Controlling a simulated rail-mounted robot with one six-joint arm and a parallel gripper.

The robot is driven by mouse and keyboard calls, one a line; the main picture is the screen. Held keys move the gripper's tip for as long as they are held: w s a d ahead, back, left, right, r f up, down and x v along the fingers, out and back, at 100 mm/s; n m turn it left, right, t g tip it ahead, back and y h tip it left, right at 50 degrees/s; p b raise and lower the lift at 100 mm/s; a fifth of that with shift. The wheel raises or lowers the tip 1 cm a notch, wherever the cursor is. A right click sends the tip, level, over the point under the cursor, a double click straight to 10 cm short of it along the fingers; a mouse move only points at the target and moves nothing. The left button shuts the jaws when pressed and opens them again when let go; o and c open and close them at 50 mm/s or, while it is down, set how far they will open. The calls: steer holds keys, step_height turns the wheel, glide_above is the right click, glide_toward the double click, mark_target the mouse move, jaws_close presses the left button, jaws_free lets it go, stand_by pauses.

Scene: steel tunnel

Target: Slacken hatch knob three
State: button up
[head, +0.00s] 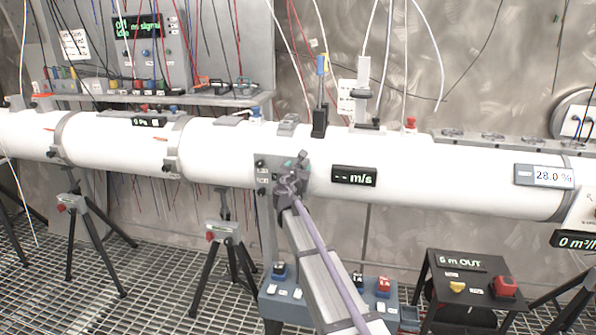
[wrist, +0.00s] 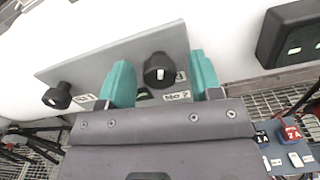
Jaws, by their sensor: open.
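A grey hatch plate (head: 267,161) is on the front of the white tube, with small black knobs along its left side. In the wrist view the plate (wrist: 100,72) carries a black knob (wrist: 160,70) with a white mark and a second black knob (wrist: 57,96) farther left. Small labels sit by the knobs; one seems to end in 2, and I cannot read them surely. My gripper (wrist: 160,76) is open, its teal fingers on either side of the first knob, with gaps. In the head view my gripper (head: 296,162) is at the plate's right part, hiding some of it.
A display reading "-- m/s" (head: 354,176) sits on the tube (head: 450,170) just right of my gripper. Below are a blue box with buttons (head: 383,288) and a black panel (head: 468,275). Tripods (head: 225,235) support the tube. A shelf with cables (head: 170,98) stands behind.

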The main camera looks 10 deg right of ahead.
steer(key=v, duration=1)
steer(key=shift+s+a, duration=0.15)
steer(key=shift+s, duration=0.2)
